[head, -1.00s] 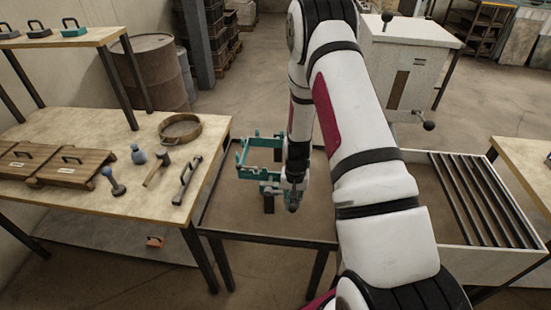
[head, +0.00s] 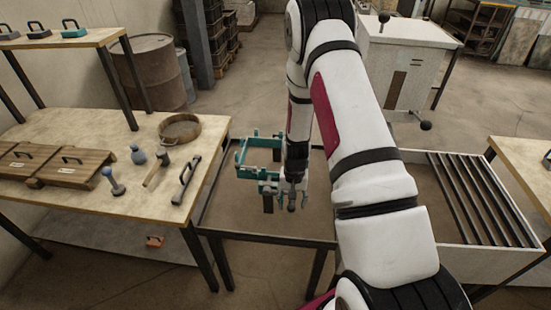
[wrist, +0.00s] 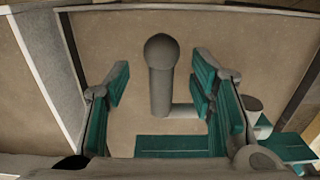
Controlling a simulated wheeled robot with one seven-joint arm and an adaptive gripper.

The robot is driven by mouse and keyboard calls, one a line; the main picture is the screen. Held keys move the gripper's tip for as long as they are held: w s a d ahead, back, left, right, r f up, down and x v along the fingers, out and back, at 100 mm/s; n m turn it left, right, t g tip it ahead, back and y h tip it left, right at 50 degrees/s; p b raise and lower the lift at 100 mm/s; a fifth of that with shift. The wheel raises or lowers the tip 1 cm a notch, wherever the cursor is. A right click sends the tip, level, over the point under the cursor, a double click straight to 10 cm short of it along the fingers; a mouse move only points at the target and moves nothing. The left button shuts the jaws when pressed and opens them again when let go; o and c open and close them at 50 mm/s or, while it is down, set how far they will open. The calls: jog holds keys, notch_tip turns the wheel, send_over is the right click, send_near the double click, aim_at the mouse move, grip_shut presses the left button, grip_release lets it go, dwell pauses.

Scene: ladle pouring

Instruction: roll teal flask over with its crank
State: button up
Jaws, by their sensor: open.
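The teal flask (head: 243,158) is an open rectangular frame, held over the bin between the tables. Its near side is partly hidden by my arm. In the wrist view a teal slab (wrist: 180,146) shows low in the middle. The crank's grey handle (wrist: 160,95), with a round knob at its end, stands between my fingers, and a short grey arm runs right from its base. My gripper (wrist: 161,78) is open, with one finger on each side of the handle and visible gaps between. In the head view my gripper (head: 291,190) is at the flask's near right.
The left table (head: 100,200) holds a round sieve (head: 180,130), wooden boards with handles (head: 55,165), a mallet (head: 157,169) and other hand tools. A slatted grate (head: 480,200) lies right of my arm. The bin's dark rim (head: 265,236) runs below my gripper.

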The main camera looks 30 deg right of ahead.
jog(key=shift+s+a+r+p, duration=0.25)
jog(key=shift+s+r+p, duration=0.1)
jog(key=shift+r, duration=0.65)
jog(key=shift+s+a+r+p, duration=0.2)
jog(key=shift+s+r+p, duration=0.15)
jog(key=shift+r, duration=0.6)
jog(key=shift+s+a+r+p, duration=0.25)
jog(key=shift+s+r+p, duration=0.1)
jog(key=shift+r, duration=0.65)
jog(key=shift+w+r, duration=0.2)
jog(key=w+a+r+n+t+b, duration=0.15)
jog(key=a+r, duration=0.25)
jog(key=r, duration=0.8)
jog(key=a+r+n+t+b, duration=0.15)
jog(key=a+r, duration=0.25)
jog(key=r, duration=0.9)
jog(key=s+a+r+n+t+b, duration=0.1)
jog(key=s+a+r+n+b, duration=0.1)
jog(key=s+r, duration=0.3)
jog(key=s+a+r+n+t+b, duration=0.1)
jog(key=s+a+r, duration=0.3)
jog(key=s, duration=0.6)
jog(key=shift+r+n+t+b, duration=0.3)
jog(key=shift+r+n+b, duration=0.2)
jog(key=shift+n+b, duration=0.15)
